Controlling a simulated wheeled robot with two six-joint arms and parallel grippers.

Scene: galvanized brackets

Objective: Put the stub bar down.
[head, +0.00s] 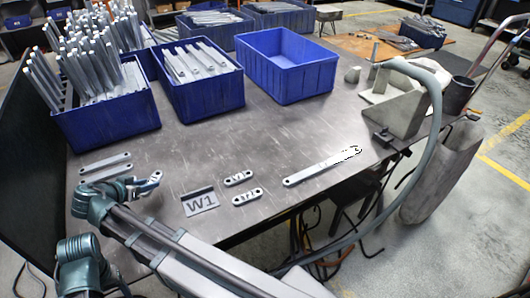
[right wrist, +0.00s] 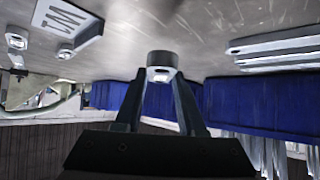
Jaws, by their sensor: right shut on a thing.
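The stub bar (head: 155,176) is a short grey metal piece at the left front of the table (head: 290,140). My right gripper (head: 143,187) is shut on it and partly hides it. In the right wrist view the stub bar (right wrist: 162,60) shows end-on between the fingertips (right wrist: 160,80), a dark top over a pale end with a hole. It is close to the table surface; I cannot tell whether it touches. My left gripper is not in view.
Two bars (head: 106,163) lie just behind the gripper. A W1 plate (head: 200,201), two short links (head: 238,178) and a long bar (head: 315,170) lie to the right. Blue bins with bars (head: 112,121) and an empty blue bin (head: 290,80) stand behind. The table's middle is clear.

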